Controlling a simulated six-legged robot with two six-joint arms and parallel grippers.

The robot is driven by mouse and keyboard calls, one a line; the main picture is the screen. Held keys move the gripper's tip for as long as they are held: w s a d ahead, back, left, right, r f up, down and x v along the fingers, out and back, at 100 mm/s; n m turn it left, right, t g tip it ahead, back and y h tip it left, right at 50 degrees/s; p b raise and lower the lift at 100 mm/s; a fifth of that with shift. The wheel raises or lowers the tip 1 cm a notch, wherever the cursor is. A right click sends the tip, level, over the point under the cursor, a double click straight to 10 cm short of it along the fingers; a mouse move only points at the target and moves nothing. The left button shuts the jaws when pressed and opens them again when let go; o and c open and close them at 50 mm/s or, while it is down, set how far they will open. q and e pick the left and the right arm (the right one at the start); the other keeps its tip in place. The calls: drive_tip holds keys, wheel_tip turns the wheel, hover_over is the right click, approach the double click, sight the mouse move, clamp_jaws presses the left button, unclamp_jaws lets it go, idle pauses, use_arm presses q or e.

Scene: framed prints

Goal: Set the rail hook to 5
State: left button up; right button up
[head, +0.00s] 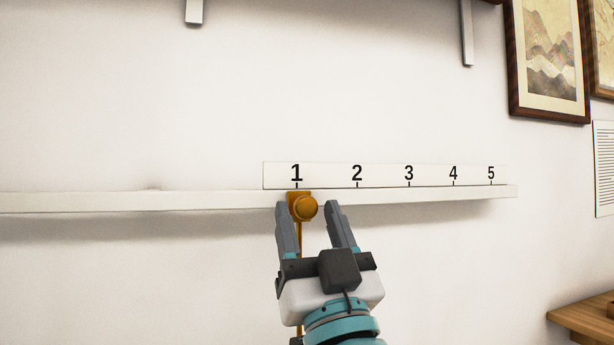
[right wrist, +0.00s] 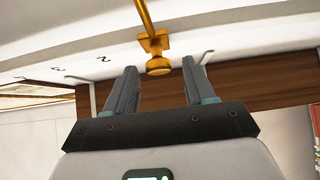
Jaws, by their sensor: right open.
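The rail hook is an orange-gold slider with a round knob (head: 305,208), and it sits on the white rail (head: 420,194) below the mark 1 in the head view. A thin gold rod hangs down from it. The scale strip (head: 330,176) above the rail reads 1 to 5 from left to right. My right gripper (head: 308,209) is open, with one finger on each side of the knob. In the right wrist view the knob (right wrist: 158,66) shows between the two open fingertips (right wrist: 160,75), and I cannot tell whether either touches it. My left gripper is not in view.
A framed mountain print (head: 549,55) hangs at the upper right, with a text sheet (head: 604,165) on the wall below. A wooden surface (head: 588,318) stands at the lower right. The rail is clear between 1 and 5.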

drive_tip(key=shift+p+x, duration=0.3)
drive_tip(key=shift+x, duration=0.65)
drive_tip(key=shift+w+a+r, duration=0.15)
drive_tip(key=shift+w+r, duration=0.1)
drive_tip(key=shift+r, duration=0.15)
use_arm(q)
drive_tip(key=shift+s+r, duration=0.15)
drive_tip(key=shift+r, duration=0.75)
use_arm(e)
drive_tip(key=shift+w, duration=0.1)
